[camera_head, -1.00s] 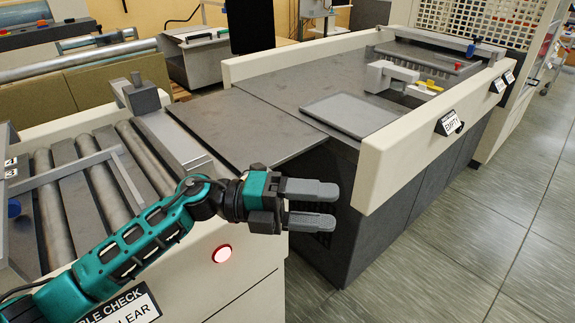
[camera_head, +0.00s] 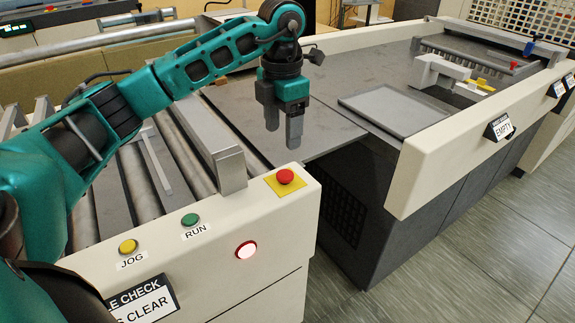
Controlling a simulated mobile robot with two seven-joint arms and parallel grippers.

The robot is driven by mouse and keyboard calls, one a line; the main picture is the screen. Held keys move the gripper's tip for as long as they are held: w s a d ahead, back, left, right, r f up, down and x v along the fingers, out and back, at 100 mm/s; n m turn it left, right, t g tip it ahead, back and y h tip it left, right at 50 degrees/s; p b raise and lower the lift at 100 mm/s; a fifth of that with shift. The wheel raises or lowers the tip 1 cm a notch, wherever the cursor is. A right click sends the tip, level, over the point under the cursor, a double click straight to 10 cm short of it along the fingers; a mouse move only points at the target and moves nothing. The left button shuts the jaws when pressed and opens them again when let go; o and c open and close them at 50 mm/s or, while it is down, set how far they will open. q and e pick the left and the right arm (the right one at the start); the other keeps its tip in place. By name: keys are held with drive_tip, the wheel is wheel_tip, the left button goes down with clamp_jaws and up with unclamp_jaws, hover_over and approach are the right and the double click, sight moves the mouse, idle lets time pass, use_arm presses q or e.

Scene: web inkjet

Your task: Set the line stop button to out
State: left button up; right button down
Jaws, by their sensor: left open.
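The line stop button, a red mushroom head (camera_head: 285,176) on a yellow square plate (camera_head: 272,184), sits on the top right corner of the cream machine panel. From this view I cannot tell whether it is pressed in or out. My left gripper (camera_head: 283,142) points down, just behind and above the red button in the picture. It is apart from the button, and its fingers hold nothing. The left arm reaches across the picture from the left. My right gripper does not show.
A yellow JOG button (camera_head: 127,246) and a green RUN button (camera_head: 190,220) sit left on the same panel. A lit round lamp (camera_head: 246,250) is on the front face. A metal block (camera_head: 232,172) stands beside the red button. Rollers (camera_head: 187,158) lie behind.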

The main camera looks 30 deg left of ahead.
sight(284, 174)
use_arm(q)
wheel_tip(284, 174, down, 10)
drive_tip(key=shift+f, duration=0.1)
idle(0.4)
